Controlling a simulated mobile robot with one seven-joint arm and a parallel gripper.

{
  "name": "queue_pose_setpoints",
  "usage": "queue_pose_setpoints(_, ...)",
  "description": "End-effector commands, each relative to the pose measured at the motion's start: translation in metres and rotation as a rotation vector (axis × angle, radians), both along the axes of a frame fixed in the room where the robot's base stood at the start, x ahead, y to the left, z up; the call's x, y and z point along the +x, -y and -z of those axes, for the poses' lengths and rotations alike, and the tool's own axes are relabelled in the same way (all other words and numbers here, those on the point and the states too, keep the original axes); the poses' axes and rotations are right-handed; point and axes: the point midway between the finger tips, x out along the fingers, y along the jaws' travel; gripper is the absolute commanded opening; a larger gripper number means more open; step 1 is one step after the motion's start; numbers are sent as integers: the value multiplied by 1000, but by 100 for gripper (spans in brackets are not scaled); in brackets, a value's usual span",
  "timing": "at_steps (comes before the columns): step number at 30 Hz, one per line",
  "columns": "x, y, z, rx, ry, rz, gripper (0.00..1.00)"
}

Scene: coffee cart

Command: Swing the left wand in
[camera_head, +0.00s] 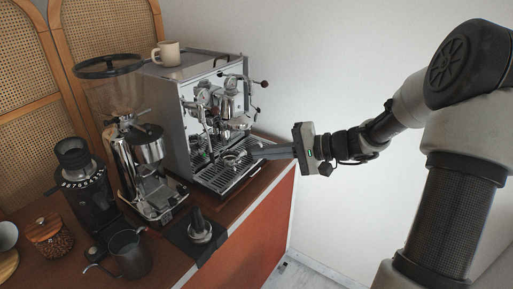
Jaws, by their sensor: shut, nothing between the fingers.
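The chrome espresso machine (168,105) stands on the wooden cart, its front turned to the right. A thin left wand (208,140) seems to hang at the left part of its front, but it is small and hard to tell from the other chrome parts. My gripper (254,152) reaches in from the right, with its fingers shut and empty. The fingertips are in front of the machine's right part, just above the drip tray (214,178). I cannot tell whether they touch anything. The fingers hide some of the machine's lower right front.
A beige mug (167,53) sits on the machine. Left of it stand a tall grinder (124,145) and a smaller black grinder (86,192). A tamper (199,228), dark pitcher (129,255) and bean jar (49,238) are in front.

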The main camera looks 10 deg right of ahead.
Motion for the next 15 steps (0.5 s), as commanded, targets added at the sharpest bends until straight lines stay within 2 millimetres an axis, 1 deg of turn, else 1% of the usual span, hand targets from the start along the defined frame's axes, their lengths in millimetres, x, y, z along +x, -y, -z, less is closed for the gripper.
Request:
queue_pose_setpoints(1,3,-10,3,2,-3,-4,0)
queue_pose_setpoints(9,30,-58,20,5,-5,-2,0)
queue_pose_setpoints(15,46,-87,30,4,-4,0,0)
